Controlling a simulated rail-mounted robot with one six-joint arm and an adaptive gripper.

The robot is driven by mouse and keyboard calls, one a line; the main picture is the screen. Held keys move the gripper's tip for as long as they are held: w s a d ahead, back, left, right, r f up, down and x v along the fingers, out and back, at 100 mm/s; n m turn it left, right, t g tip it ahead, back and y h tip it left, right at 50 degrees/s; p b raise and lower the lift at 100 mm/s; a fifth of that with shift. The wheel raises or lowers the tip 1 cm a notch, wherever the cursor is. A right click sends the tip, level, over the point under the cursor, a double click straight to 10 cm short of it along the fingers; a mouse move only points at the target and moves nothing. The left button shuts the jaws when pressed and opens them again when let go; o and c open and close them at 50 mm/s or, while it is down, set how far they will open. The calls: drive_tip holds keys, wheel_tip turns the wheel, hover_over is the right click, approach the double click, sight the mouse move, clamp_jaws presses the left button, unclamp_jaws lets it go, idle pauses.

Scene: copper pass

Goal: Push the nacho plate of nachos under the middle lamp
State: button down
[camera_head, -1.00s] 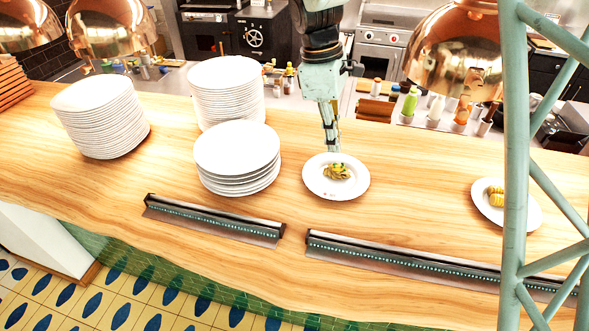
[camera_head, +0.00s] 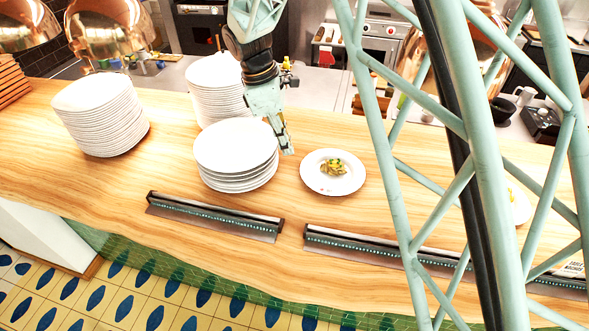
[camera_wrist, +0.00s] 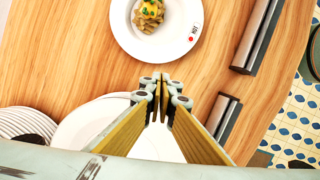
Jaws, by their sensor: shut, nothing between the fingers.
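The nacho plate (camera_head: 313,181) is a white round plate with a small heap of yellow nachos (camera_head: 335,167) and green bits, on the wooden counter. It also shows at the top of the wrist view (camera_wrist: 181,49), partly cut off, with a small marking on its rim. My gripper (camera_head: 289,151) is shut and empty, left of the plate and apart from it, beside the front plate stack. Its closed fingertips also show in the wrist view (camera_wrist: 162,82). Three copper lamps show; the middle one (camera_head: 108,30) hangs upper left, above the counter's far side.
Stacks of white plates stand at front (camera_head: 236,150), behind (camera_head: 212,75) and left (camera_head: 100,112). Dark rails (camera_head: 215,216) lie along the counter's near side. Another white plate (camera_head: 521,207) at right is mostly hidden by green lattice. Bare counter lies around the nacho plate.

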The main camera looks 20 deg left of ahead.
drive_tip(key=shift+p+x, duration=0.3)
drive_tip(key=shift+x, duration=4.7)
drive_tip(key=shift+d, duration=0.15)
